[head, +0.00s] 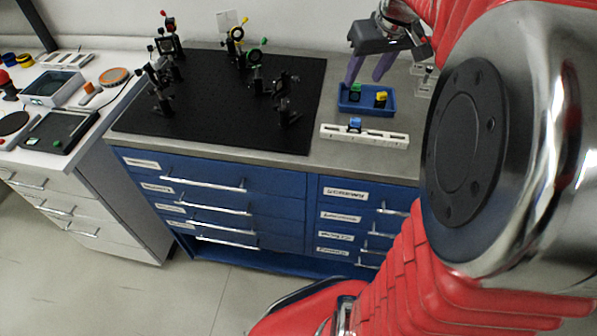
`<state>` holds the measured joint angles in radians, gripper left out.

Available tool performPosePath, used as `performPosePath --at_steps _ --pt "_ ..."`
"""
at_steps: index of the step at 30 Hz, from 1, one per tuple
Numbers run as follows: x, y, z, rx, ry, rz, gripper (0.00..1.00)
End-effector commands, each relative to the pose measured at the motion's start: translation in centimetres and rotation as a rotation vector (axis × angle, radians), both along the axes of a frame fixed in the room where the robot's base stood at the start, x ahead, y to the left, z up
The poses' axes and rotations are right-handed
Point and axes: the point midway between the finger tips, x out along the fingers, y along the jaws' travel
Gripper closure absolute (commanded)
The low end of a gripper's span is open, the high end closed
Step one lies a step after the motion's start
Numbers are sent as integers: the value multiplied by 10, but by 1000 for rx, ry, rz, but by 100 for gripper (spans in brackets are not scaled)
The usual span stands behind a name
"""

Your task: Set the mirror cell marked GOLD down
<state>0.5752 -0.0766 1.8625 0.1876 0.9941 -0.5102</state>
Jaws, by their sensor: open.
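My gripper (367,77) is open, with two purple fingers pointing down over the back of a small blue tray (366,111) on the bench. Nothing shows between the fingers. In the tray sit a small piece with a yellow top (381,98) at the right and one with a green top (355,91) at the left, near the fingertips. A piece with a blue top (355,125) sits in a white slotted rack (389,138) in front of the tray. The marking GOLD is too small to read on any piece. Whether the fingers touch the green-topped piece I cannot tell.
A black breadboard (215,125) with several upright optic mounts (257,80) lies left of the tray. Another white rack (424,86) stands right of it, partly behind my arm. A white side bench (90,125) holds trays and tools. Grey bench top is bare beside the rack.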

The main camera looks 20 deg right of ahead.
Motion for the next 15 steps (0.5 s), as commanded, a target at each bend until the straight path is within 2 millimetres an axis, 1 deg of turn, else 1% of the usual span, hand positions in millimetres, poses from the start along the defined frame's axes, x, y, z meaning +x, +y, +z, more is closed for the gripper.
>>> performPosePath --at_steps 1,3,8,12,15 --pt "-5 20 2 -2 -4 12 55" --pt "-12 42 3 -5 -7 21 55" --pt "-32 89 2 -8 -18 41 55" --pt "-53 127 -3 -10 -27 60 55" --pt "-69 151 -8 -11 -35 73 55"
